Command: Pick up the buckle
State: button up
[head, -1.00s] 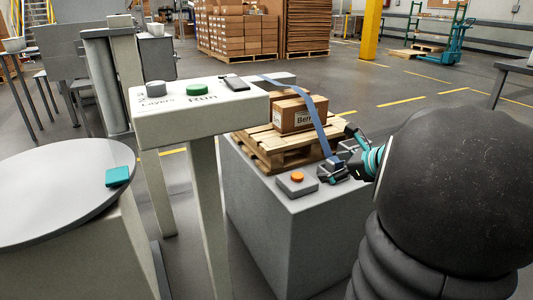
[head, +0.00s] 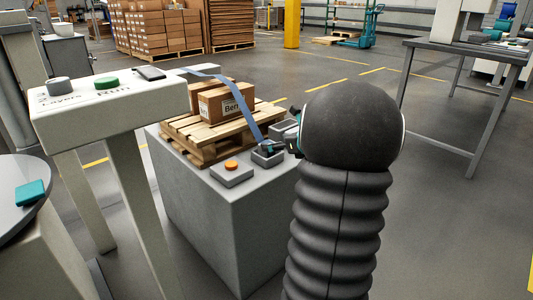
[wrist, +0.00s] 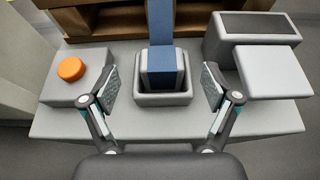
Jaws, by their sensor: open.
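In the wrist view my gripper (wrist: 161,87) is open, with one finger on each side of the buckle and holder and clear gaps to both. In the head view the strap (head: 236,100) slopes down from the carton to the holder. There my gripper is mostly hidden behind my arm, and the buckle is too small to make out clearly.
An orange button (wrist: 71,69) on a grey box stands left of the holder. A grey box with a dark top (wrist: 258,29) and a pale plate (wrist: 272,71) are to its right. A carton (head: 225,103) on a wooden pallet (head: 208,137) stands behind.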

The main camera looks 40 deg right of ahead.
jog(key=shift+w+f, duration=0.4)
jog(key=shift+w, duration=0.1)
jog(key=shift+b+x, duration=0.45)
jog(key=shift+x, duration=1.55)
jog(key=c, duration=1.3)
